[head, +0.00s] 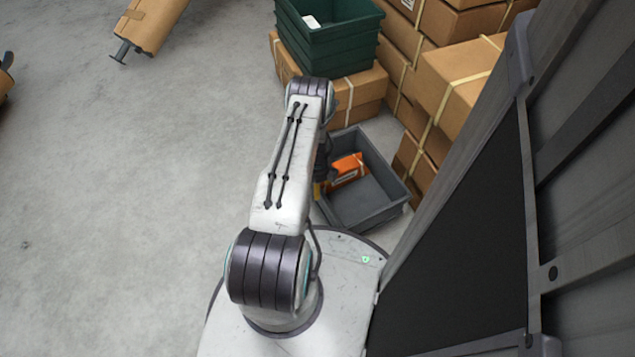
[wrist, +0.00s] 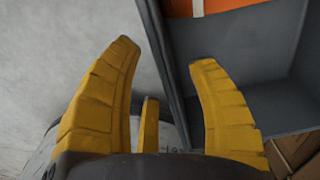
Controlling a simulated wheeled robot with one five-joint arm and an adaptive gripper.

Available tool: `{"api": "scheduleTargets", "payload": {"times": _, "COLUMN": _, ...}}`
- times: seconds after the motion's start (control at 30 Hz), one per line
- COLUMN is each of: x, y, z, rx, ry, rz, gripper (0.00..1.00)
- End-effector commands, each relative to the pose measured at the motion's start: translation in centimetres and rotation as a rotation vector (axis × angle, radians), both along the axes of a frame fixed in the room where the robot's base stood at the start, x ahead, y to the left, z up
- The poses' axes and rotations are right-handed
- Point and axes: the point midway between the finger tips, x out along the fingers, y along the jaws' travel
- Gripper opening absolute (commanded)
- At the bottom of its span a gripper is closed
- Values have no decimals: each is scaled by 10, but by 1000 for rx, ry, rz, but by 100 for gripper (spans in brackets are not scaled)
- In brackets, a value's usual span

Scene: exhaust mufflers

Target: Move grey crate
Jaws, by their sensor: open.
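The grey crate (head: 378,215) sits on the floor just beyond my base, with an orange box (head: 347,172) inside it. In the wrist view the grey crate (wrist: 250,50) fills the upper right, and part of the orange box (wrist: 215,6) with a white stripe shows at the top. My gripper (wrist: 165,54) is open, its yellow fingers on either side of the crate's left wall. The right finger is over the crate's inside and the left finger is over the floor. I cannot tell whether they touch the wall. In the head view my arm hides most of the gripper.
Dark green stacked bins (head: 335,45) stand on cardboard boxes (head: 365,90) behind the crate. More cardboard boxes (head: 465,75) are piled to its right. A dark metal panel (head: 470,230) rises close on the right. The floor (head: 130,200) on the left is mostly clear.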

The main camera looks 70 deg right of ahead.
Motion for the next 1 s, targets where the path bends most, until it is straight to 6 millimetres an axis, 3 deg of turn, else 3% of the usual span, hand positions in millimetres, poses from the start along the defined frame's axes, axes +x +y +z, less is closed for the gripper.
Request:
{"api": "scheduleTargets", "payload": {"times": 0.23, "x": 0, "y": 0, "z": -22, "rx": 0, "ry": 0, "rz": 0, "gripper": 53}}
{"api": "scheduleTargets", "payload": {"times": 0.7, "x": 0, "y": 0, "z": -26, "rx": 0, "ry": 0, "rz": 0, "gripper": 56}}
{"api": "scheduleTargets", "payload": {"times": 1.0, "x": 0, "y": 0, "z": -26, "rx": 0, "ry": 0, "rz": 0, "gripper": 29}}
